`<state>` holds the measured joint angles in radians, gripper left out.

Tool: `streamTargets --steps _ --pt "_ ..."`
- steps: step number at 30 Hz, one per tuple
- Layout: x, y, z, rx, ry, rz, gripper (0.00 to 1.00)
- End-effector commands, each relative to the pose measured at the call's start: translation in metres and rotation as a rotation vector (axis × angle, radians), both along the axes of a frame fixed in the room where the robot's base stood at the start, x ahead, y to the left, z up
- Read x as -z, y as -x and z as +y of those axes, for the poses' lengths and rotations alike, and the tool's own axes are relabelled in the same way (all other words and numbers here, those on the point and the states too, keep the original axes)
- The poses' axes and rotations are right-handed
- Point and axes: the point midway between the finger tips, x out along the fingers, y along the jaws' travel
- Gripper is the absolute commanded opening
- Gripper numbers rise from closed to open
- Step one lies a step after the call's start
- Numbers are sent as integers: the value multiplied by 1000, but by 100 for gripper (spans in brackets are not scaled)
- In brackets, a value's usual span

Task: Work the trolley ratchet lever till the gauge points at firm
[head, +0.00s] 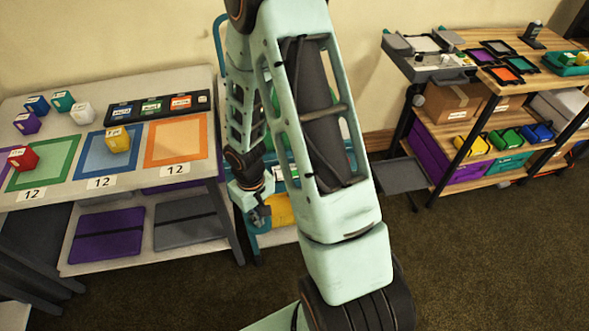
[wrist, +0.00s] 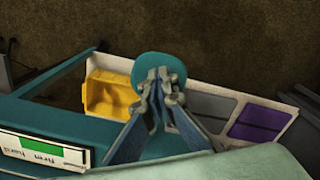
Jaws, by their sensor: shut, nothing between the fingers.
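The teal trolley (head: 221,58) stands behind my arm in the head view, mostly hidden by it. My gripper (head: 259,216) is low at its left side. In the wrist view my gripper (wrist: 158,76) is shut and empty, its fingertips in front of a round teal piece (wrist: 174,62). I cannot tell whether this is the lever's end, or whether the fingers touch it. The gauge (wrist: 42,150) shows at the lower left, upside down, with a green band and the words firm and hard. I cannot make out its pointer.
A yellow bin (wrist: 108,94) and a purple panel (wrist: 259,122) lie beyond the fingers. In the head view a table (head: 222,95) with coloured mats and blocks stands at left. A shelf (head: 467,128) with boxes stands at right. The carpet at front right is clear.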

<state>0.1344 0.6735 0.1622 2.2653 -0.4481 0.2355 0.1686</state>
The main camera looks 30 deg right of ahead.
Motion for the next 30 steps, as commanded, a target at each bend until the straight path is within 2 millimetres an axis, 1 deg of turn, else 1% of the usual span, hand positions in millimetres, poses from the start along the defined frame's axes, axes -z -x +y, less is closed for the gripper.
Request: streamTargets --steps 1,3,21,24,30 --pt "-10 -2 0 1 0 -5 0" --pt "-18 -2 0 0 0 -5 0" --pt "-77 -2 0 0 -1 -4 0" --pt "-81 -1 0 0 -1 -4 0" --pt "-79 -1 0 0 -1 -3 0"
